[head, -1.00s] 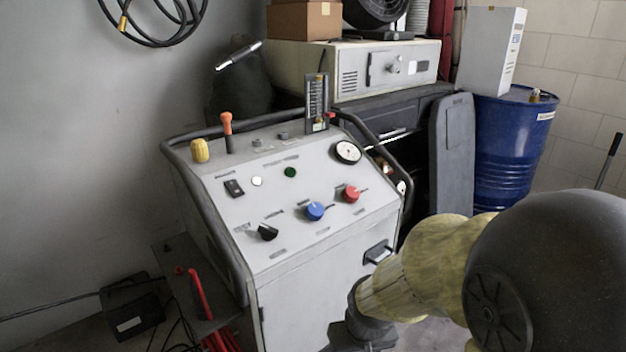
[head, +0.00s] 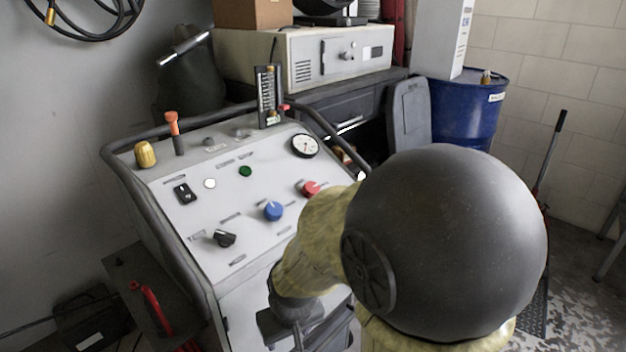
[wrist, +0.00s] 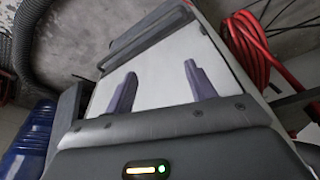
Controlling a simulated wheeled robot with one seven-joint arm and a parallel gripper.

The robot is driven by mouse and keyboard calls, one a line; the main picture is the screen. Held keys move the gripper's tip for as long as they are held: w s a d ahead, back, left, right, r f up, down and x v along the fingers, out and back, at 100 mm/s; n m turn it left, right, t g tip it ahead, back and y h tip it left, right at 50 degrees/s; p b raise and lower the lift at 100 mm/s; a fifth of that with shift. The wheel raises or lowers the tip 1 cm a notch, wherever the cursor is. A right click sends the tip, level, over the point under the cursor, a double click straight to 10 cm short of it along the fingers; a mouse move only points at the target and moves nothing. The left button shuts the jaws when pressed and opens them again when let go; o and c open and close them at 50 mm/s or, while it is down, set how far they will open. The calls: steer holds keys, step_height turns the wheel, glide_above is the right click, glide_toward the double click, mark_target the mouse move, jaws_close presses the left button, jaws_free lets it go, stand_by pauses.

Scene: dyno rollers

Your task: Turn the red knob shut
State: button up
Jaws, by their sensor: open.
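The red knob (head: 311,188) sits on the right part of the sloped white control panel (head: 200,225) in the head view. My arm's yellowish link is just below and right of it. The blue knob (head: 273,211) is to its left and lower. In the wrist view, my gripper (wrist: 158,85) shows two dark fingers held apart, with nothing between them. They point toward a plain white face of the machine (wrist: 160,60). The red knob is not visible in the wrist view. My gripper's fingers are hidden in the head view.
A black knob (head: 225,238), a gauge (head: 305,146) and a yellow knob (head: 145,154) share the panel. A dark tubular rail (head: 125,178) frames the machine. A blue barrel (head: 465,108) stands behind right. Red hose (wrist: 250,45) lies beside the machine in the wrist view.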

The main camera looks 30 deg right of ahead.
steer(key=w+d+r+p, duration=0.1)
steer(key=w+r+p, duration=0.3)
steer(key=r+p, duration=0.85)
step_height(320, 180, up, 24)
steer(key=n+g+y+p, duration=0.2)
steer(key=g+p, duration=0.1)
steer(key=p, duration=2.4)
glide_above(313, 187)
steer(key=d, duration=0.2)
steer(key=shift+w+d+r, duration=0.15)
steer(key=shift+w, duration=0.2)
steer(key=shift+h, duration=0.3)
steer(key=shift+s+d, duration=0.1)
steer(key=shift+s, duration=0.05)
steer(key=f+p, duration=0.1)
steer(key=f, duration=0.4)
steer(key=a+f+p, duration=0.1)
steer(key=f, duration=0.5)
steer(key=a+f+p, duration=0.1)
steer(key=f, duration=0.5)
steer(key=shift+s+a+f, duration=0.15)
